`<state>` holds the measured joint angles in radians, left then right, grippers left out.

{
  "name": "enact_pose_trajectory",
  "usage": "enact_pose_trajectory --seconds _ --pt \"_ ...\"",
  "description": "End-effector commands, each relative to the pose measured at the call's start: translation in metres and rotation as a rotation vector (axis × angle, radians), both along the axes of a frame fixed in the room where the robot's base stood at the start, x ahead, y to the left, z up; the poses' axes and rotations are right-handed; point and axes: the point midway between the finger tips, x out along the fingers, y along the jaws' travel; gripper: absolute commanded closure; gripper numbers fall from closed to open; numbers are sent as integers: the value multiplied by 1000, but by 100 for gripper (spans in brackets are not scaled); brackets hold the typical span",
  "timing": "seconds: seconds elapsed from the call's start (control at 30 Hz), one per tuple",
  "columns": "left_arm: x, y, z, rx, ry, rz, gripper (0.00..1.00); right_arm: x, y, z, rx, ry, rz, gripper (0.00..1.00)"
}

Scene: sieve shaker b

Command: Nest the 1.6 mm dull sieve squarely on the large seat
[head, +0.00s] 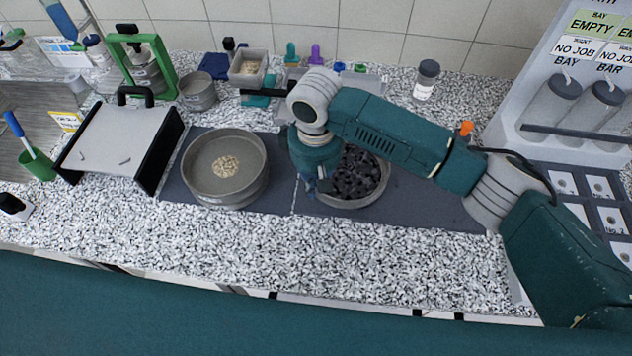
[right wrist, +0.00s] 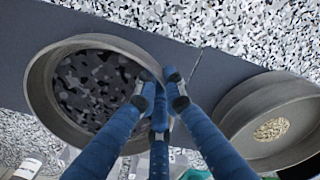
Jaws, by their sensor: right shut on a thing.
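My right gripper (head: 322,184) is shut on the near-left rim of a grey round sieve (right wrist: 42,92) holding dark chunks; this sieve also shows in the head view (head: 372,198). The sieve appears level on or just above the dark mat; contact beneath is not clear. The right wrist view shows the blue fingers (right wrist: 160,98) closed at its wall. A second wide grey sieve (head: 225,192), with pale grains in its middle, stands on the mat to the left. I cannot read mesh sizes or identify the large seat. My left gripper is not in view.
A white board with black sides (head: 118,140) stands left of the mat (head: 290,205). Behind are a green frame (head: 167,68), a small round pan (head: 198,92), a square tray (head: 240,76) and a lidded jar (head: 426,82). The counter's front strip (head: 330,250) is clear.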

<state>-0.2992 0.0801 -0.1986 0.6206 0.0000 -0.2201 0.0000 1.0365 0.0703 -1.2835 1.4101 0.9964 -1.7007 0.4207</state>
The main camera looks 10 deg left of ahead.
Motion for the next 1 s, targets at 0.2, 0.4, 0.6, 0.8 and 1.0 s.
enact_pose_trajectory --seconds 0.2,0.4,0.6,0.8,1.0 --pt "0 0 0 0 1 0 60 0 0 0 0 -1 0 100" --pt "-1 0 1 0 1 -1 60 0 0 0 0 -1 0 100" --pt "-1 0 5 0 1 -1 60 0 0 -3 1 -1 0 100" --pt "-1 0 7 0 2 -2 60 1 0 -6 1 -2 0 100" --pt "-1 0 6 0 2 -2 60 1 0 -6 1 -2 0 100"
